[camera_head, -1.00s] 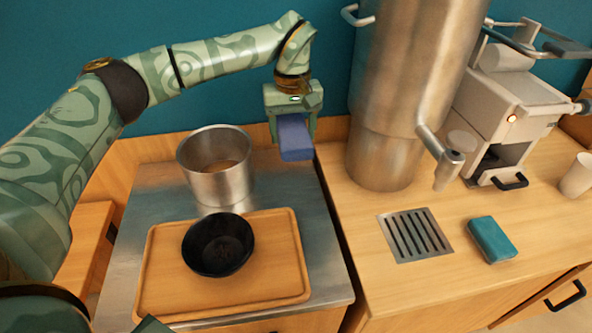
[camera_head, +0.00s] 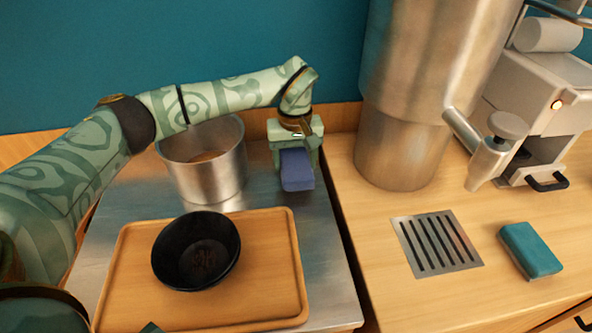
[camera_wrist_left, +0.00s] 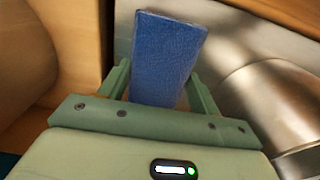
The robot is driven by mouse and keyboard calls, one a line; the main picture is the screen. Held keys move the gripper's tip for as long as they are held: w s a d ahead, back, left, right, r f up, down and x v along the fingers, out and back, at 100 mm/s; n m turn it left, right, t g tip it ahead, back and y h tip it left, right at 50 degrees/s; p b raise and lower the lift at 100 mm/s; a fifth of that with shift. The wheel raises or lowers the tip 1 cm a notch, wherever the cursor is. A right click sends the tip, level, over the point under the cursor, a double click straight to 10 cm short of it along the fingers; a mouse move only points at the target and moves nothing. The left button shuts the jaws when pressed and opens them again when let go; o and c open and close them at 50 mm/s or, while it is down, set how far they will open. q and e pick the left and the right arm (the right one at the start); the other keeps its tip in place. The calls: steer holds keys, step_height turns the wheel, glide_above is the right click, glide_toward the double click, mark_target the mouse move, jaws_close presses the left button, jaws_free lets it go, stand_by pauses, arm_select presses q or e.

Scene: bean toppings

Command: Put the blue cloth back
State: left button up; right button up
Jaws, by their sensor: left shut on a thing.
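The blue cloth (camera_head: 297,171) is a folded block held in my left gripper (camera_head: 297,158). The gripper points down over the back right part of the steel counter top, to the right of the steel pot. In the left wrist view the blue cloth (camera_wrist_left: 166,55) stands out between the two green fingers, which are shut on it. I cannot tell whether the cloth touches the steel top. A second, teal folded cloth (camera_head: 530,250) lies on the wooden counter at the right. My right gripper is not clearly in view.
A steel pot (camera_head: 207,170) stands left of my left gripper. A wooden tray (camera_head: 270,275) holding a black bowl (camera_head: 197,252) lies in front. A tall steel urn (camera_head: 400,140), a drain grate (camera_head: 437,243) and a white machine (camera_head: 550,100) are on the right counter.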

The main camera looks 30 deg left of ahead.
mark_target(295, 162)
arm_select(q)
step_height(295, 162, down, 3)
steer(key=shift+r+b, duration=0.1)
steer(key=shift+b, duration=0.3)
steer(key=shift+r, duration=0.1)
steer(key=o, duration=1)
steer(key=shift+c, duration=0.2)
step_height(295, 162, up, 12)
steer(key=p, duration=0.4)
